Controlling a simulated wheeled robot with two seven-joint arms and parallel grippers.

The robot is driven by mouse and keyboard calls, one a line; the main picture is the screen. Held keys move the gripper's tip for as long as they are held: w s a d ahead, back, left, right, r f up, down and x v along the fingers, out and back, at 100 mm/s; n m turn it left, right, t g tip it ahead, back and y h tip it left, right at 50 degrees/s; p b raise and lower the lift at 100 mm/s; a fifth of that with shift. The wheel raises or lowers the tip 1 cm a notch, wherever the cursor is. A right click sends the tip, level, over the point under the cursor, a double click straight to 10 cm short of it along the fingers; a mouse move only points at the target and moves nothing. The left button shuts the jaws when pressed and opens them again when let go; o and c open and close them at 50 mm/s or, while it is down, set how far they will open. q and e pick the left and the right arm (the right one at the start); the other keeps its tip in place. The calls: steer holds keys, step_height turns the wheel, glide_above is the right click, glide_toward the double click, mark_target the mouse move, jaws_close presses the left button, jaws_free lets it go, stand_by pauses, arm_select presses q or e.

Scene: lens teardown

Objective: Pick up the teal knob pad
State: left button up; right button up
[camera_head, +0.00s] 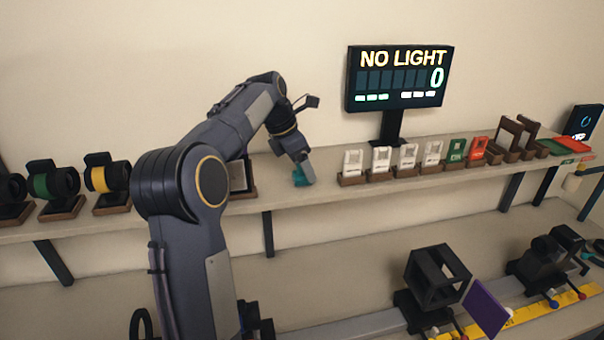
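The teal knob pad (299,178) is a small teal shape on the upper shelf, left of the row of stands. It is partly hidden by my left gripper (303,173). The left arm rises from the bottom left of the view, bends over and points its gripper down at the pad. The fingers are at the pad and overlap it in the picture. They are too small to tell whether they are open or shut on it. My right gripper is not in view.
White, green and red plates (408,156) in stands line the upper shelf (330,185) to the right. A "NO LIGHT" screen (398,78) stands behind them. Ringed lens parts (104,176) stand at left. A black cage (437,276) and purple plate (485,308) are on the lower bench.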

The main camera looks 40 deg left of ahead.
arm_select(q)
steer(key=shift+x, duration=1.15)
steer(key=c, duration=1.1)
steer(key=shift+o, duration=0.2)
steer(key=shift+r, duration=0.1)
steer(key=shift+r, duration=0.25)
step_height(320, 180, up, 2)
steer(key=shift+r, duration=0.1)
steer(key=s+d+r+b, duration=0.3)
steer(key=s+d+r, duration=0.5)
steer(key=d+r, duration=0.2)
steer(key=shift+d+b, duration=0.35)
steer(key=shift+d, duration=0.5)
steer(key=shift+r, duration=0.1)
